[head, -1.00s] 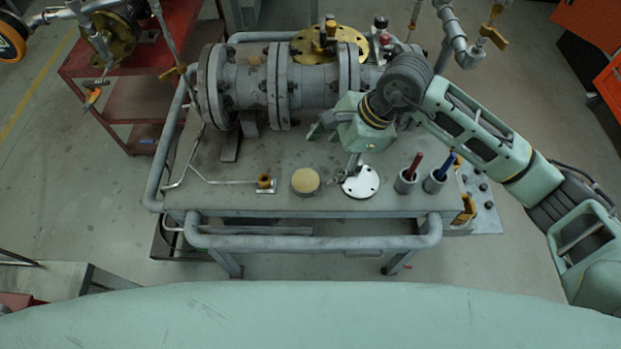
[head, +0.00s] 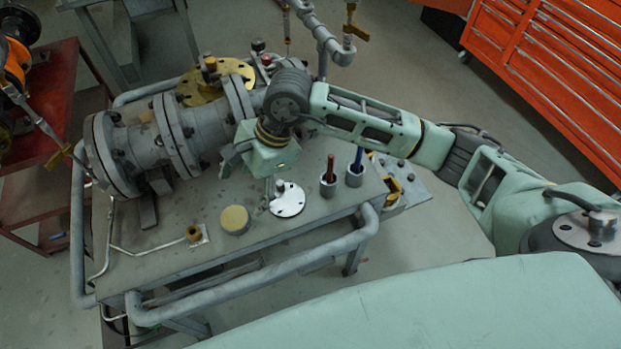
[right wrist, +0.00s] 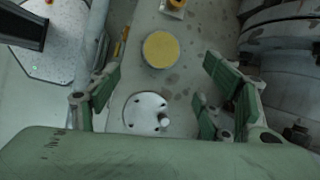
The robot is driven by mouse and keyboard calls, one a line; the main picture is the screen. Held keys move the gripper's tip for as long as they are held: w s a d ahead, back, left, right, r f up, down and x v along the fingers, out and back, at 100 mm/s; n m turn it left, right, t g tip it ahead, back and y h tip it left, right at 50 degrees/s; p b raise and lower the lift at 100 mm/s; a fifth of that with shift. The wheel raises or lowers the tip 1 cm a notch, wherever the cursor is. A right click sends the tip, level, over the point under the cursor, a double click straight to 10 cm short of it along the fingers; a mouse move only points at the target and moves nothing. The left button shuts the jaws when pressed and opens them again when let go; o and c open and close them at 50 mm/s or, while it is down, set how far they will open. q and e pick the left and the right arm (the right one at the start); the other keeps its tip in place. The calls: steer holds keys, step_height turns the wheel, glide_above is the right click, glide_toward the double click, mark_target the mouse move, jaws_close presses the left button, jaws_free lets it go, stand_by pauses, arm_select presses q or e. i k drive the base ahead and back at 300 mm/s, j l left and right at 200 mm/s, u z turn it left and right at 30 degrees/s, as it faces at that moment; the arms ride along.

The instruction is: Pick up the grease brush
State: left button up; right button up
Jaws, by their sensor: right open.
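Two upright handles stand in small grey cups on the table's right front part in the head view: a red handle (head: 330,168) and a blue handle (head: 357,158). Their lower ends are hidden in the cups, so I cannot tell which one is the grease brush. My right gripper (head: 250,172) is left of both cups, above the table near the white round plate (head: 288,200). In the right wrist view its fingers (right wrist: 163,88) are spread and empty, with the plate and a yellow-topped disc below. My left gripper is not in view.
A flanged grey pipe valve (head: 150,143) with a brass flange fills the table's back. A yellow-topped disc (head: 234,219) and a small brass fitting (head: 194,233) lie left of the plate. A tubular rail (head: 260,274) runs along the front edge. Red drawer cabinets (head: 560,70) stand far right.

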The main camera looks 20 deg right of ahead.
mark_target(331, 157)
steer(key=i+j+z, duration=0.1)
steer(key=j+z, duration=1.15)
steer(key=j, duration=0.15)
steer(key=k, duration=0.05)
